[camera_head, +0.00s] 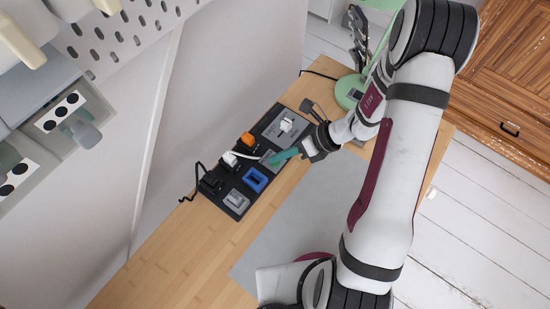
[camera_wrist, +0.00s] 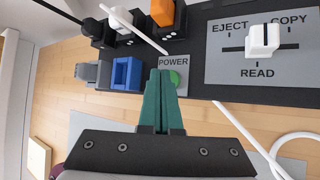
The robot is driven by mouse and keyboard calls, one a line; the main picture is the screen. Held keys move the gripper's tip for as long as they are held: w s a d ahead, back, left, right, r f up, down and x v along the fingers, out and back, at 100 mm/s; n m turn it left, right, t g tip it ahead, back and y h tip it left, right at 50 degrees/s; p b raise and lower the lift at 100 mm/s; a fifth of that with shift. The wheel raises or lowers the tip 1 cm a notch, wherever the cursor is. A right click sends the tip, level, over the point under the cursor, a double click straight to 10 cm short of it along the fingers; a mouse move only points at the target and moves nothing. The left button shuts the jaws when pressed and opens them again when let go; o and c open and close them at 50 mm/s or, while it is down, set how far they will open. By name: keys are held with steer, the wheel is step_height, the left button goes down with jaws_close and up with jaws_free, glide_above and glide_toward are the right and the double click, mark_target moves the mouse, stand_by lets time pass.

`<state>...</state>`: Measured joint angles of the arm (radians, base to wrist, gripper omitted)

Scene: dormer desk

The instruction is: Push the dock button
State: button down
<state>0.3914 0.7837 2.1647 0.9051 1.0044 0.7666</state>
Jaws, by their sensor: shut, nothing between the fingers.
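The dock (camera_head: 238,176) is a long black panel on the wooden desk, with several coloured plugs or blocks along it. In the wrist view the dock (camera_wrist: 197,58) has a small grey plate marked POWER, bearing a round green button (camera_wrist: 175,78). My gripper (camera_wrist: 160,75) has teal fingers, shut with nothing between them. The fingertips are over the POWER plate, just left of the button, and partly cover its left side. Whether they touch the plate or button I cannot tell. In the head view my gripper (camera_head: 274,162) reaches the dock's middle and the button cannot be made out.
A blue block (camera_wrist: 127,73) and an orange block (camera_wrist: 162,12) are close to the fingers. A white switch lever (camera_wrist: 263,40) stands on a grey plate marked EJECT, COPY, READ. White cables (camera_wrist: 240,128) cross nearby. A green lamp base (camera_head: 349,91) stands behind the arm.

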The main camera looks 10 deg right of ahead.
mark_target(280, 163)
stand_by(0.4)
steer(key=shift+f, duration=0.45)
steer(key=shift+r, duration=0.55)
step_height(280, 163, up, 6)
steer(key=shift+f, duration=0.1)
